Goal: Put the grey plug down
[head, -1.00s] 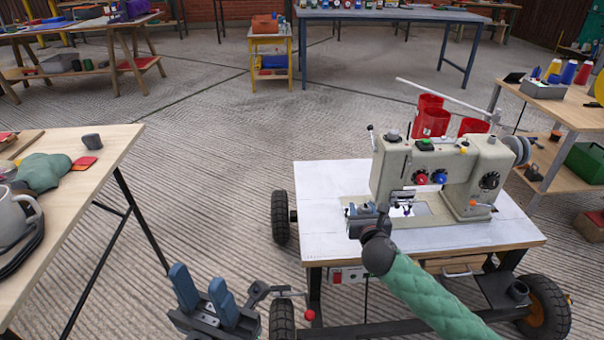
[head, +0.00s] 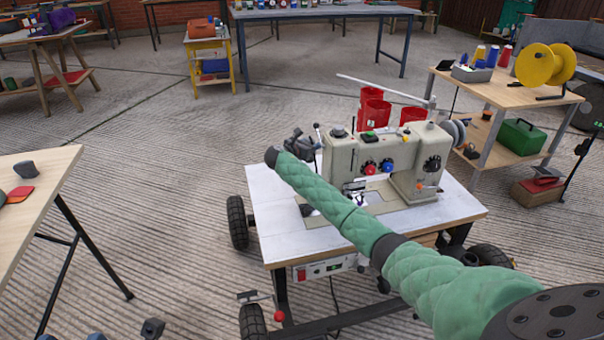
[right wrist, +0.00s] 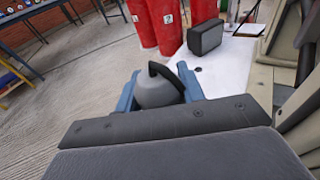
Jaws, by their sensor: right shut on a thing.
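My right gripper (head: 301,146) is past the left end of the sewing machine, above the white table top. In the right wrist view its blue fingers (right wrist: 160,95) are shut on the grey plug (right wrist: 157,94), a rounded grey body with a black loop on top. The plug is held above the table's far edge; its underside is hidden. In the head view I cannot make it out. Only the fingertips of my left gripper (head: 70,338) show at the bottom edge, apart with nothing seen between them.
The sewing machine (head: 385,160) stands on the wheeled white table (head: 270,225). Red containers (head: 375,108) stand behind it. A dark box (right wrist: 206,38) sits on the table top beyond the plug. The table's left front is bare. A wooden table (head: 45,175) is at left.

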